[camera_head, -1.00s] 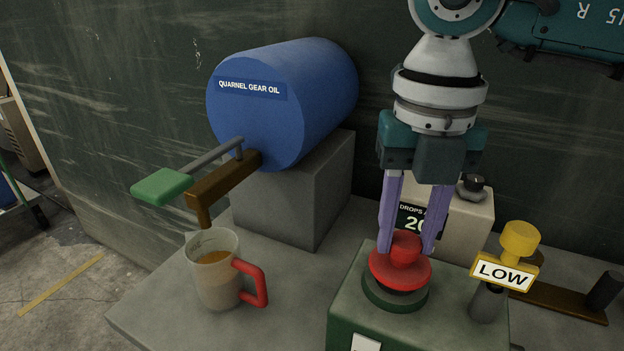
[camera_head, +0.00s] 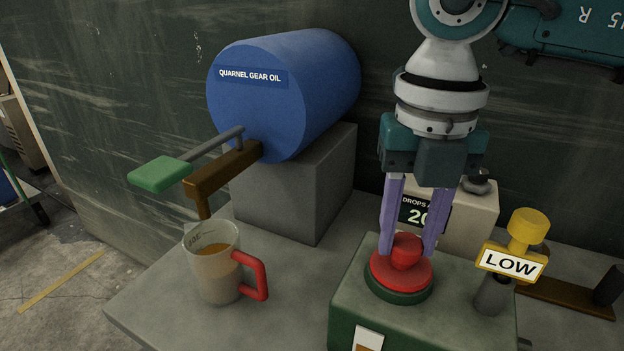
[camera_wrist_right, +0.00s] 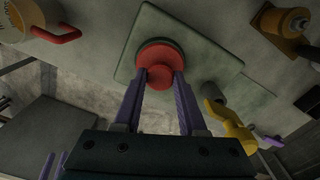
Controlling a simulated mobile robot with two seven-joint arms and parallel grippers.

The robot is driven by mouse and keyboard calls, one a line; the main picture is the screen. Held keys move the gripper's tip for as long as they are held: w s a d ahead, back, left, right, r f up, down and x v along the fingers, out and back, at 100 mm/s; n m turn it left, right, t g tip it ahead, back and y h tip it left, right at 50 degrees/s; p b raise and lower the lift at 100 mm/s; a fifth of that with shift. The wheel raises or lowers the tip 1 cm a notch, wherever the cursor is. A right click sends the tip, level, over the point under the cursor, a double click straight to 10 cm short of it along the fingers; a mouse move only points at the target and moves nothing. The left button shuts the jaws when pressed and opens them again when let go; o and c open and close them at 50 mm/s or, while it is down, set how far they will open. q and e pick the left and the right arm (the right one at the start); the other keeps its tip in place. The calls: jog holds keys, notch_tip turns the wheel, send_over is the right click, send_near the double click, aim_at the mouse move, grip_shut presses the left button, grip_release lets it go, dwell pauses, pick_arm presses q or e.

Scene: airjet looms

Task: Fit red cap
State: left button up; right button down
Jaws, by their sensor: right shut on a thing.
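The red cap (camera_head: 401,267) has a wide round flange and a knob on top. It sits on the dark green round collar (camera_head: 399,296) on top of the green box (camera_head: 350,299), with only a thin rim of the collar showing below it. My right gripper (camera_head: 407,245) points straight down with its purple fingers shut on the knob of the cap. In the right wrist view the cap (camera_wrist_right: 160,60) lies between the two fingertips. Whether the cap is fully seated I cannot tell.
A yellow-topped post with a LOW sign (camera_head: 512,262) stands close right of the cap. A cup with a red handle (camera_head: 214,270) stands left, below the spout of the blue gear oil drum (camera_head: 285,95). A DROPS display box (camera_head: 465,215) is behind the gripper.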

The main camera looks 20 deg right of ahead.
jog(key=shift+c, duration=2)
grip_release()
notch_tip(320, 180, up, 10)
jog(key=shift+b, duration=0.3)
